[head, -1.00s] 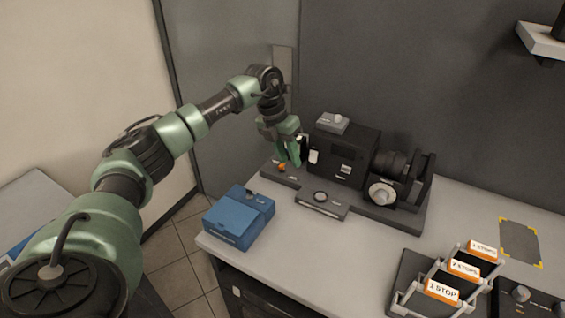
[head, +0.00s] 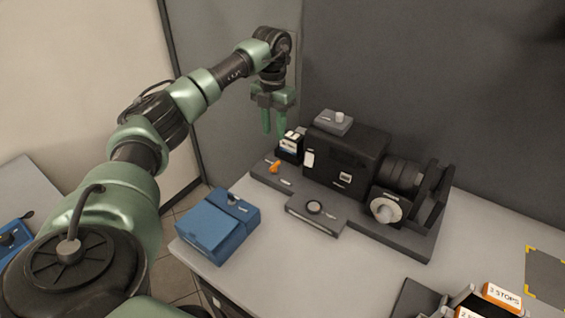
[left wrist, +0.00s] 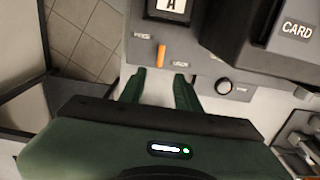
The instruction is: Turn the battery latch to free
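The battery latch is a small orange lever (head: 274,167) on the left end of the dark camera base, beside the battery (head: 291,145). In the left wrist view the lever (left wrist: 161,55) lies up-and-down in the picture, below the battery marked "A" (left wrist: 170,8). Small labels sit either side of it, too blurred to read surely. My left gripper (head: 274,133) is open and empty, fingers pointing down, above and behind the latch. In the left wrist view its fingertips (left wrist: 160,77) are spread apart, with the lever beyond them and not between them. My right gripper is not in view.
The black camera (head: 345,155) stands on the base, right of the latch. A grey base extension with a round knob (head: 314,207) is in front. A blue box (head: 218,228) sits at the table's left edge. Orange-tabbed cards (head: 501,296) stand at the lower right.

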